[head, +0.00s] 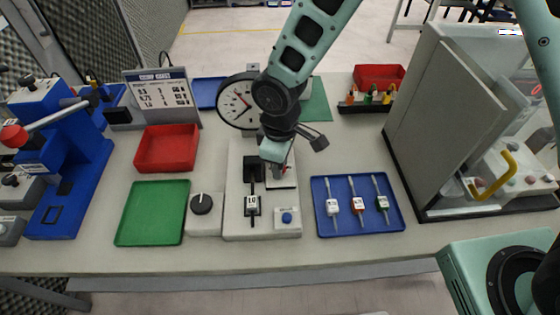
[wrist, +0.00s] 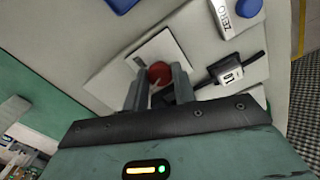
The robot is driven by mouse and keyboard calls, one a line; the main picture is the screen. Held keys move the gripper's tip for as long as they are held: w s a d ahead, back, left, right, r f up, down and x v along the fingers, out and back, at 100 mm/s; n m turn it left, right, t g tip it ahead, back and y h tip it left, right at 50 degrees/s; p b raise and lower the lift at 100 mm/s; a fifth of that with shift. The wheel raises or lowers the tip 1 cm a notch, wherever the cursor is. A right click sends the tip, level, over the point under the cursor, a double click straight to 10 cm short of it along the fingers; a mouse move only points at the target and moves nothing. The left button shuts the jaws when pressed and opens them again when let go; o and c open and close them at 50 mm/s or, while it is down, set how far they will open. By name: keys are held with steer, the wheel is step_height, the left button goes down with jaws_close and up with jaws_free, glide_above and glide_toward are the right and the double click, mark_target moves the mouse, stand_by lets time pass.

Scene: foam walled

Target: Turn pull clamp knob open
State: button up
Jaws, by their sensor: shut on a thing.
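The red round clamp knob (wrist: 160,73) sits on a pale square plate (wrist: 112,76) in the wrist view. My gripper (wrist: 158,88) has one finger on each side of the knob and is shut on it. In the head view my gripper (head: 278,168) reaches down onto the right part of the white pull-test base (head: 238,224), just below the dial gauge (head: 238,102). The knob is mostly hidden by the gripper there. How far the knob is turned cannot be told.
A labelled slider (head: 252,205) and a blue button (head: 287,217) are on the base. A black-knob box (head: 205,222) stands left. A blue tray (head: 320,222) with three labelled tools lies right, a green tray (head: 130,228) left. A walled cabinet (head: 440,130) stands far right.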

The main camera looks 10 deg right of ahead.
steer(key=shift+n+p, duration=0.3)
steer(key=shift+n, duration=1.9)
steer(key=o, duration=1)
steer(key=shift+r, duration=0.1)
step_height(320, 180, up, 17)
steer(key=shift+r+b, duration=0.15)
steer(key=shift+b, duration=0.65)
